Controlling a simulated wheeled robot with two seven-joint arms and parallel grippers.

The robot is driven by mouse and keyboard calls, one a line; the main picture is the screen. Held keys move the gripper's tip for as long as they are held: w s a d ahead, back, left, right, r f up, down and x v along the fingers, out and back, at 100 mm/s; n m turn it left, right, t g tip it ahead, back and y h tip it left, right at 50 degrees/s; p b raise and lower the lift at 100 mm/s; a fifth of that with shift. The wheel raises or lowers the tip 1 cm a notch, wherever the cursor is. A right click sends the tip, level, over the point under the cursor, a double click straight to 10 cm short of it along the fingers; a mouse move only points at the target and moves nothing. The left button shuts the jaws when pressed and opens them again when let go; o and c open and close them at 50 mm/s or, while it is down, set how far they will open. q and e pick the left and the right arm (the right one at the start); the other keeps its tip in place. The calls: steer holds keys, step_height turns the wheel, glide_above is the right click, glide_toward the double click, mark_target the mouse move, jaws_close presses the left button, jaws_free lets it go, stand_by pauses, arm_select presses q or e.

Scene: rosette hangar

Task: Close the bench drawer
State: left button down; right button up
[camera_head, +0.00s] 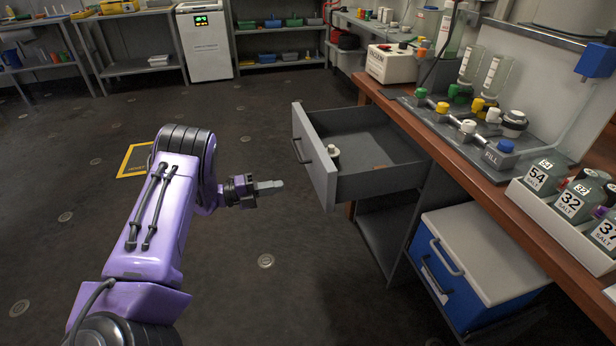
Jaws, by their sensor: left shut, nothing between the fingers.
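The bench drawer (378,186) is grey and stands pulled out from under the wooden bench (440,150) toward the left. Its front panel (313,160) faces left and carries a dark handle (303,152). A small white-topped item (333,152) sits inside near the front, and a small brownish piece lies on the drawer floor. My left gripper (272,186) is shut and empty, pointing right at the drawer front, left of it with a gap between them. My right gripper is not in view.
A blue cooler box with a white lid (485,250) sits on the shelf under the bench. Bottles in a white rack (560,225) and a panel with coloured valves (470,130) stand on the bench. The floor left of the drawer is clear.

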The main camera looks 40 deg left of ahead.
mark_target(318, 180)
arm_select(q)
steer(key=x, duration=1)
steer(key=shift+w, duration=0.1)
